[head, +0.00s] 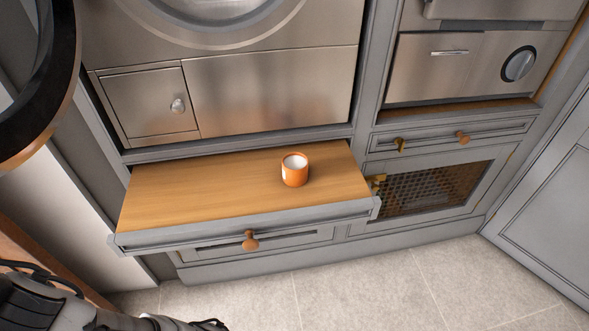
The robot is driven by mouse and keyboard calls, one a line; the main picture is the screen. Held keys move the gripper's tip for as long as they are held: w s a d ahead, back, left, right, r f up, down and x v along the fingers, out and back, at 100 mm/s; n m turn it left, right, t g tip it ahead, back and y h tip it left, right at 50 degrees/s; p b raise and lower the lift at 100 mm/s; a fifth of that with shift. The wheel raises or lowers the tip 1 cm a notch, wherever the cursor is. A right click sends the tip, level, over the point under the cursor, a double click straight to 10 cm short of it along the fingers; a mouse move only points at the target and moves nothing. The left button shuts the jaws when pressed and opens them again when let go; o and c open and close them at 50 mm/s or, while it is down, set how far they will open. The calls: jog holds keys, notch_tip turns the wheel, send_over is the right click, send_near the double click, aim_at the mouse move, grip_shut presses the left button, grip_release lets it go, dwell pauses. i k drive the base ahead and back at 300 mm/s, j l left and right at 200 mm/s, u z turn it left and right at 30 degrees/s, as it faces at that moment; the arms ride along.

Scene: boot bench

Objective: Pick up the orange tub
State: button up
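The orange tub (295,176) is a small round container with a white top or inside. It stands upright on the wooden pull-out shelf (190,187), right of the shelf's middle. Nothing touches it. My gripper is not recognisable in the head view. A dark part of my arm shows at the bottom left, well apart from the tub.
A steel machine with a round door (215,12) stands behind the shelf. A drawer with a wooden knob (250,241) lies below it. A mesh-fronted cabinet door (433,188) is to the right. The tiled floor (400,285) in front is clear.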

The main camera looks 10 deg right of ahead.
aim_at(296, 166)
jog(key=j+z, duration=0.2)
jog(key=z, duration=0.2)
jog(key=j+z, duration=0.45)
jog(key=z, duration=0.3)
